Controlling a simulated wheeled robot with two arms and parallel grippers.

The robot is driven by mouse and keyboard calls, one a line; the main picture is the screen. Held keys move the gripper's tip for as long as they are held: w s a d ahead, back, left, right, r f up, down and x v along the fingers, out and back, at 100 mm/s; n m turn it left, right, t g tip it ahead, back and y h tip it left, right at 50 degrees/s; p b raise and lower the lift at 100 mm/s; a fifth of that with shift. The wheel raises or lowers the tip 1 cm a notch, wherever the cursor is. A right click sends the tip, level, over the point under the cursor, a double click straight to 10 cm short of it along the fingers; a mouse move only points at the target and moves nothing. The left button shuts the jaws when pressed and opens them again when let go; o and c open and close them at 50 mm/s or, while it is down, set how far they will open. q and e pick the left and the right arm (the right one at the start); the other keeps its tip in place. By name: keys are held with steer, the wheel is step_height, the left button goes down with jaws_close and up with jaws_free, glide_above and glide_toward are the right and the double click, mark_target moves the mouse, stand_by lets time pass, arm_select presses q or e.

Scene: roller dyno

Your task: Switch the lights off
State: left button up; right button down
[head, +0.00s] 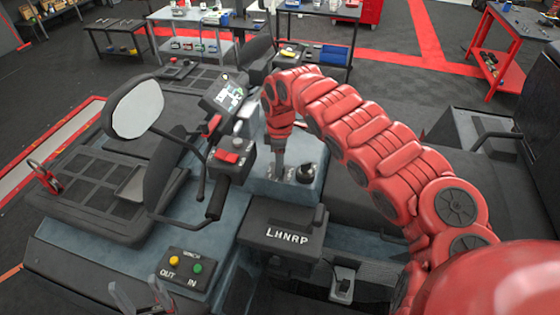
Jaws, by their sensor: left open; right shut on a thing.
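My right gripper (279,170), at the end of the red arm, points down at the blue-grey console top (262,190). It is shut on a small control there, which the fingers mostly hide. A black round knob (306,172) stands just to its right. To its left is a black switch box (232,158) with a red switch on top. I cannot tell which control is for the lights. My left gripper (140,296) is open and empty at the bottom left, partly cut off by the frame edge.
A black handlebar grip (217,198) and a round mirror (137,108) stand left of the console. A panel with yellow and green buttons (186,268) lies near my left gripper. A box marked LHNRP (285,232) is in front. Work tables stand behind.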

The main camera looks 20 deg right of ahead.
stand_by(0.4)
steer(key=c, duration=0.5)
jaws_free()
steer(key=shift+r, duration=0.15)
step_height(320, 180, up, 17)
steer(key=p, duration=0.3)
steer(key=shift+r+p, duration=0.15)
steer(key=shift+p, duration=0.2)
